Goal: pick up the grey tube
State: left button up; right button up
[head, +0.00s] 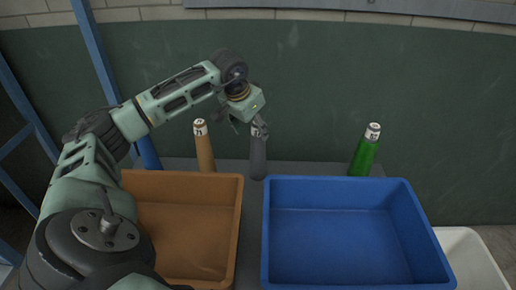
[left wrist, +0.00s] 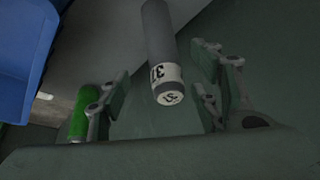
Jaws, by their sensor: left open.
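The grey tube (head: 258,158) stands upright behind the two bins, with a pale band and marked cap at its top. My left gripper (head: 249,126) is open at the top of the tube. In the left wrist view the grey tube (left wrist: 160,35) lies between the spread fingers of my left gripper (left wrist: 162,88), with its labelled end towards the camera. I see a gap on each side of it; no finger clearly touches it. In the head view the gripper partly hides the tube's top. My right gripper is not in view.
An orange-brown tube (head: 205,150) stands left of the grey one, and a green tube (head: 364,152) stands to the right. An orange bin (head: 240,210) and a blue bin (head: 266,225) stand in front, both empty where visible. A dark green wall (head: 330,70) rises behind.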

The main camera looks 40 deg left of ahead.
aim_at(258, 143)
pick_arm(q)
jog(key=shift+f+b, duration=0.35)
jog(key=shift+f, duration=0.45)
jog(key=p+x, duration=0.1)
jog(key=x, duration=0.6)
jog(key=shift+a+p, duration=0.1)
jog(key=shift+p, duration=0.25)
jog(key=shift+w+a+f, duration=0.1)
jog(key=shift+w+f, duration=0.1)
jog(key=shift+f, duration=0.15)
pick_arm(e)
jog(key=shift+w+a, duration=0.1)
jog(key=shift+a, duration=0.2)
pick_arm(q)
jog(key=shift+c, duration=1)
jog(key=shift+r, duration=0.1)
jog(key=c, duration=1)
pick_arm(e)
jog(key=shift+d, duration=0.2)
